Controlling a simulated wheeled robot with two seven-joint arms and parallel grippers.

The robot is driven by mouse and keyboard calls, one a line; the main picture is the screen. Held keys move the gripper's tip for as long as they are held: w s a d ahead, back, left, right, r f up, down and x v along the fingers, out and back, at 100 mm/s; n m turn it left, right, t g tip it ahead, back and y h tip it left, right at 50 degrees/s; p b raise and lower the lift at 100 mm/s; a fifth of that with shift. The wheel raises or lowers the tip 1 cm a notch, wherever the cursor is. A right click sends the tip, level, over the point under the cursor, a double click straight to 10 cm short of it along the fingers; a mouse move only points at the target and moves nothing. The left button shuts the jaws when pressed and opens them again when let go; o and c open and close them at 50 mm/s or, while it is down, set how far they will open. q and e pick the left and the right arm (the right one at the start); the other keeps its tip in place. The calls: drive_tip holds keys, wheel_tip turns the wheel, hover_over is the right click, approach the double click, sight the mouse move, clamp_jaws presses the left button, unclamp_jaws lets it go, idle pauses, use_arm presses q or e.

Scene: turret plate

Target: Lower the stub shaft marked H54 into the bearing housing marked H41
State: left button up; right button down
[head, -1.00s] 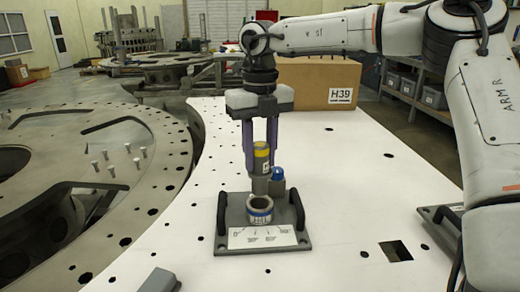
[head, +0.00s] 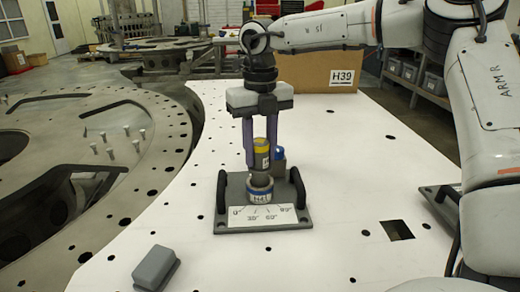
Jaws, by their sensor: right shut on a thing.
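The bearing housing (head: 259,196), a short ring with a white band reading H41, stands on a grey base plate (head: 293,215) with an angle scale and two dark side handles. My right gripper (head: 261,157) points down above it, shut on the stub shaft (head: 261,146), which has a yellow top and a grey lower part. The shaft is upright. Its lower end is at the housing's mouth; I cannot tell how far inside it is. The shaft's marking is too small to read. My left gripper is not in view.
A blue-topped grey post (head: 279,155) stands close behind the housing. A grey block (head: 156,267) lies front left on the white table (head: 340,180). A square hole (head: 397,230) is at right. A cardboard box marked H39 (head: 310,72) stands at the back. A large drilled ring (head: 110,215) lies left.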

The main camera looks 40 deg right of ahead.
sight(260, 166)
drive_tip(key=shift+f+b, duration=1.3)
drive_tip(key=shift+f, duration=0.35)
drive_tip(key=shift+s+f, duration=0.1)
drive_tip(key=shift+f, duration=0.15)
drive_tip(key=c, duration=1.2)
unclamp_jaws()
wheel_tip(260, 166, up, 10)
drive_tip(key=shift+r, duration=0.2)
